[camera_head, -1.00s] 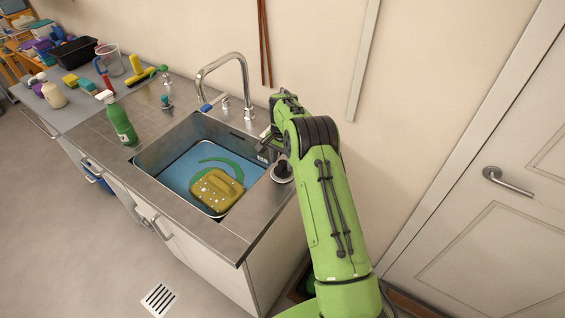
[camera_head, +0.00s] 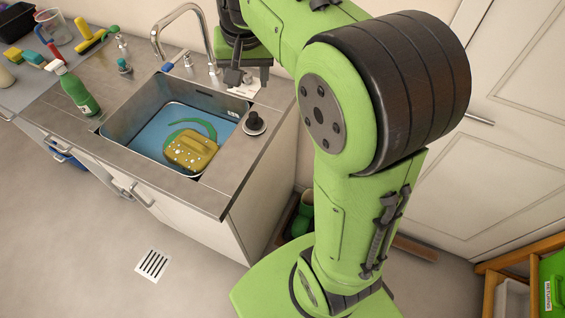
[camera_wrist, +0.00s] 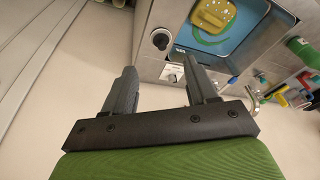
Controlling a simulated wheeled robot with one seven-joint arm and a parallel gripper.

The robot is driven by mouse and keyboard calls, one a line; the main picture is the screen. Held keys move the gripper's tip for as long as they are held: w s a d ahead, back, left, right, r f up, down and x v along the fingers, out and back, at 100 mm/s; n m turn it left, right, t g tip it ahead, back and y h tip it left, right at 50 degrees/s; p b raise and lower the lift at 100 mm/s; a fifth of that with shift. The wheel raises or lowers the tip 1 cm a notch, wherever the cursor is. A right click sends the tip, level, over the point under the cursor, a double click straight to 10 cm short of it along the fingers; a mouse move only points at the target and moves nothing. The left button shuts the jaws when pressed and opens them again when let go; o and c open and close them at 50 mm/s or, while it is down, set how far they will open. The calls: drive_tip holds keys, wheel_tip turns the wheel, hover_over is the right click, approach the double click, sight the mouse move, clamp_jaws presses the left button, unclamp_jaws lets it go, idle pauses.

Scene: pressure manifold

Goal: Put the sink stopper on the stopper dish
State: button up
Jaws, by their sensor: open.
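The sink stopper (camera_head: 254,120), a dark round piece with a knob, stands upright on the steel counter to the right of the sink. A pale round rim (camera_head: 254,130) shows around its base; I cannot tell if this is the stopper dish or part of the stopper. The stopper also shows in the wrist view (camera_wrist: 160,40), beyond my fingertips. My gripper (camera_wrist: 160,68) is open with nothing between its fingers. In the head view my gripper (camera_head: 248,82) hangs above the counter behind the stopper, apart from it.
The sink (camera_head: 150,112) holds bluish water with a yellow block (camera_head: 190,150) and a green curved shape. The tap (camera_head: 180,30) stands behind it, near my gripper. A green spray bottle (camera_head: 76,92) stands left of the sink. A wall rises behind the counter.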

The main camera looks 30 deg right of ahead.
drive_tip(key=s+a+f+n+t, duration=0.1)
drive_tip(key=s+a+n, duration=0.1)
drive_tip(key=s, duration=0.8)
drive_tip(key=s+a+f+n+t, duration=0.1)
drive_tip(key=s+a+f+n, duration=0.1)
drive_tip(key=s, duration=0.8)
drive_tip(key=shift+s+f+n+t+y, duration=0.2)
drive_tip(key=shift+f+n+t+y, duration=0.15)
drive_tip(key=shift+n, duration=0.25)
drive_tip(key=shift+r, duration=0.1)
